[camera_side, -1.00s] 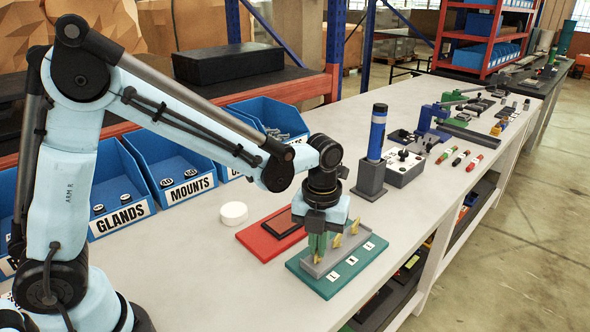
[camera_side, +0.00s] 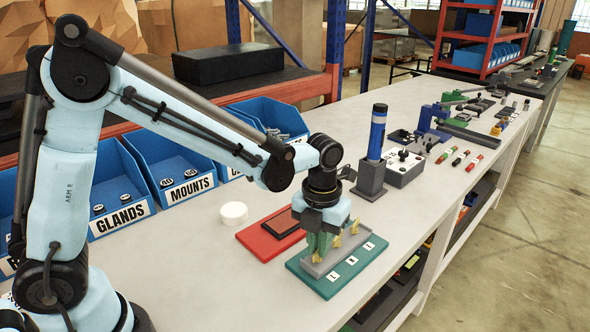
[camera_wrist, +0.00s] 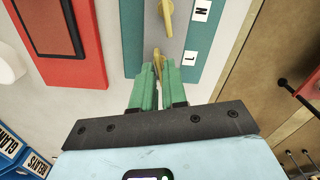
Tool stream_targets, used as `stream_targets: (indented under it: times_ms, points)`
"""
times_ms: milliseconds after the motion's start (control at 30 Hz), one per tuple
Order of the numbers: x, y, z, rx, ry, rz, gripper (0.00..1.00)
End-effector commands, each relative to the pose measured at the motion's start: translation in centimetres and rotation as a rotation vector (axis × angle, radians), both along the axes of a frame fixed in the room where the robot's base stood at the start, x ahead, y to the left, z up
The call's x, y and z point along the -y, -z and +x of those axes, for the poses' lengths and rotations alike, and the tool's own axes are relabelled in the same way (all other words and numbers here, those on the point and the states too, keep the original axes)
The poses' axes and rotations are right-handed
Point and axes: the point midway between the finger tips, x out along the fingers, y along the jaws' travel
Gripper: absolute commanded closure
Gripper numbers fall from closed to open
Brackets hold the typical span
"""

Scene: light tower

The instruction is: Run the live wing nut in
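A grey terminal block (camera_side: 326,262) stands on a green board (camera_side: 318,283) and carries a row of brass wing nuts. The near wing nut (camera_wrist: 157,58) is beside the card marked L (camera_wrist: 190,58). My gripper (camera_wrist: 157,72) points down over this near end, its green fingers close together with the brass nut between their tips; it looks pinched. The fingers hide most of this nut and its stud. Another wing nut (camera_wrist: 166,14) shows free further along the block, beside a second card (camera_wrist: 201,13). How far down the near nut sits cannot be seen.
A red board (camera_side: 266,240) with a dark plate lies left of the green board. A white round piece (camera_side: 233,213) lies behind it. A blue cylinder on a grey stand (camera_side: 371,176) and a grey box (camera_side: 405,167) stand beyond. Blue bins (camera_side: 181,172) line the back.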

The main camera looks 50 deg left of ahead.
Motion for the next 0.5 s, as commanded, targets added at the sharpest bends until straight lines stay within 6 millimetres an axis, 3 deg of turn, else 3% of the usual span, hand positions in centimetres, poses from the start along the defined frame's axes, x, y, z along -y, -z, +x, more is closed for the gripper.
stream_targets:
  times_ms: [33, 100, 500]
  points:
    - [0.0, 0.0, -0.01, 0.0, 0.0, 0.0, 0.79]
    - [0.0, 0.02, -0.01, 0.0, 0.0, 0.0, 0.68]
    - [-0.01, -0.46, 0.0, 0.0, -0.001, 0.0, 0.68]
